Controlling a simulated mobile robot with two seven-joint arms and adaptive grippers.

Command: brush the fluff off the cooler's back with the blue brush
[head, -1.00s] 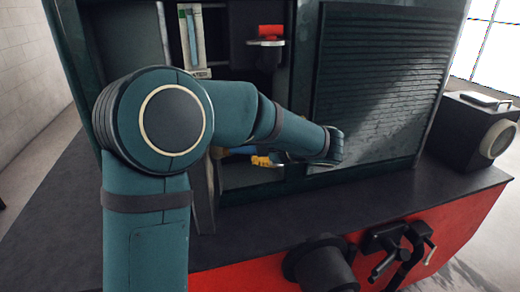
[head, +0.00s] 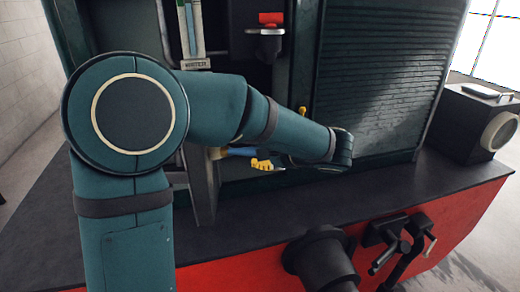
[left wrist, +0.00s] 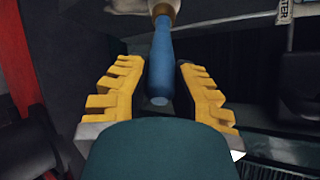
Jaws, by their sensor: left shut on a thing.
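My left gripper (head: 264,164) has yellow ridged fingers and is shut on the blue handle of the brush (head: 240,151), low in front of the dark opening. In the left wrist view the blue handle (left wrist: 161,65) lies between the fingers (left wrist: 157,95), pointing away to a tan collar and a pale head at the top edge. A large slatted dark panel (head: 385,70) stands right of the opening; I cannot tell whether it is the cooler's back. I can make out no fluff. My forearm hides part of the opening. My right gripper is not in view.
A gauge with a WATER plate (head: 195,64) stands upright left of the opening. A red item (head: 270,18) sits on a small bracket. A black pipe (head: 322,262) and levers (head: 388,240) are at the front. A black lamp (head: 482,120) stands at right.

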